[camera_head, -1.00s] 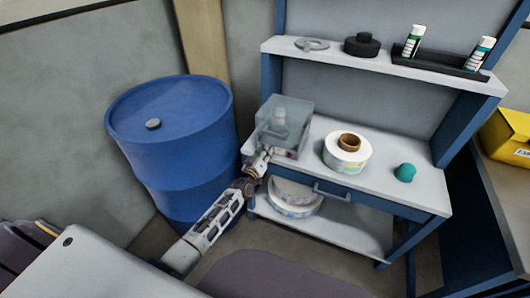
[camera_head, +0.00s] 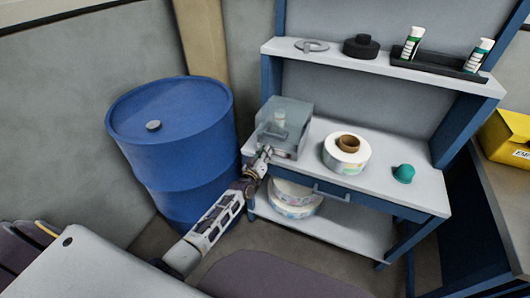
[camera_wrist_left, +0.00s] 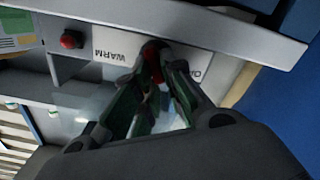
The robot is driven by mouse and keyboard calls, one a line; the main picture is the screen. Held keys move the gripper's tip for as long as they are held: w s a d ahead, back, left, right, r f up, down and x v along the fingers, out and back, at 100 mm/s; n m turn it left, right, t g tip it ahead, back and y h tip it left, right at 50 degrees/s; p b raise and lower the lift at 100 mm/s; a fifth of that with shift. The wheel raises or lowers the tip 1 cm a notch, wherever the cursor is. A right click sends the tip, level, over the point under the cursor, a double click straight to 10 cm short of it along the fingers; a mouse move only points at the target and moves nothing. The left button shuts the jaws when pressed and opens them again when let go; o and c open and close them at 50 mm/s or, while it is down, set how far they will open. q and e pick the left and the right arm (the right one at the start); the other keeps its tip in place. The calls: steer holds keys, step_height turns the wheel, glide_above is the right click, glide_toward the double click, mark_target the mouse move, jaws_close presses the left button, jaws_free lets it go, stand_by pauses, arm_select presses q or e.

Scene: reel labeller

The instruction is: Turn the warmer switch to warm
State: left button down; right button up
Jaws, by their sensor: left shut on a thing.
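The warmer (camera_head: 291,117) is a grey box with a clear cover on the left of the bench top, with a small pale bottle (camera_head: 279,119) inside. In the left wrist view its white front panel (camera_wrist_left: 110,45) carries the word WARM left of a dark red switch (camera_wrist_left: 153,62) and a partly hidden label to the right. My left gripper (camera_wrist_left: 152,80) is shut on the switch, its fingers on either side. In the head view my left gripper (camera_head: 266,153) is at the warmer's front. Which way the switch points is hidden by the fingers. My right gripper is not in view.
A white label reel (camera_head: 346,160) and a teal object (camera_head: 403,173) stand on the bench to the right. A blue drum (camera_head: 178,150) stands close left of my arm.

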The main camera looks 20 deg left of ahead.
arm_select(q)
steer(key=shift+d+m+p, duration=0.25)
steer(key=shift+m+p, duration=0.4)
steer(key=shift+m, duration=1.5)
steer(key=shift+d+m+p, duration=0.3)
steer(key=shift+m+p, duration=0.35)
steer(key=shift+m, duration=1.55)
steer(key=shift+d+m+p, duration=0.25)
steer(key=shift+m+p, duration=0.4)
steer(key=shift+m, duration=1.5)
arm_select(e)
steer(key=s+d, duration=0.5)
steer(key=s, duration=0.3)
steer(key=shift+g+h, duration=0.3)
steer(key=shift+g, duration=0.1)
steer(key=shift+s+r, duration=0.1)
arm_select(q)
steer(key=c, duration=1.8)
jaws_free()
steer(key=shift+o, duration=0.2)
steer(key=shift+s, duration=0.2)
steer(key=s, duration=1.1)
steer(key=shift+s+a, duration=0.2)
steer(key=shift+s, duration=0.15)
